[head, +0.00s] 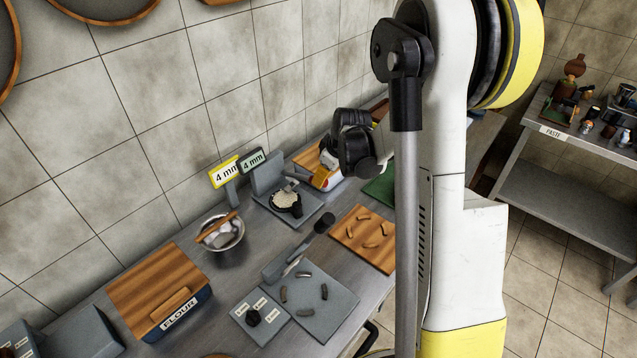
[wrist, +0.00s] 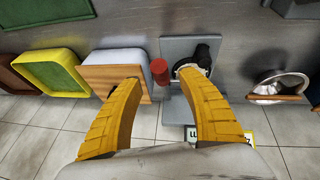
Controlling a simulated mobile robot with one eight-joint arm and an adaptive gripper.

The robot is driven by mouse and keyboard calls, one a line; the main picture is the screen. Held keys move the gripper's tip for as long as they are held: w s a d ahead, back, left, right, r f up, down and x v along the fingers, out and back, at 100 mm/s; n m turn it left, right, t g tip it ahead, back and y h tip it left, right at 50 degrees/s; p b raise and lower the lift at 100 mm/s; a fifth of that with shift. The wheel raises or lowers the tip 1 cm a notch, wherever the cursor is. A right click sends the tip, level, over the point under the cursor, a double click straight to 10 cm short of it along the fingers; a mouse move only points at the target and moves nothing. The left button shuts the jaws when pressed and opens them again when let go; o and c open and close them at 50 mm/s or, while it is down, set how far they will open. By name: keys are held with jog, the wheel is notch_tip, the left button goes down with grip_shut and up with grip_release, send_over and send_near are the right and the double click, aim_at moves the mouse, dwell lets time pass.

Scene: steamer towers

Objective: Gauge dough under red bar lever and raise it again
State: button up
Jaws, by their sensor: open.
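The gauge has a grey base plate (head: 312,219) and a grey upright (head: 267,172). White dough (head: 285,198) lies on it beside a round black part (head: 293,210); the black part also shows in the wrist view (wrist: 206,50). The red bar lever (wrist: 160,70) appears in the wrist view between my two yellow fingers, with space on either side. My gripper (wrist: 160,78) is open and holds nothing. In the head view my gripper (head: 322,180) is just right of the gauge; the lever cannot be made out there.
Boards with small dough pieces (head: 366,238) lie in front.

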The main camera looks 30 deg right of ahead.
jog(key=b+x, duration=0.1)
jog(key=x, duration=0.5)
jog(key=shift+w+f, duration=0.15)
grip_shut()
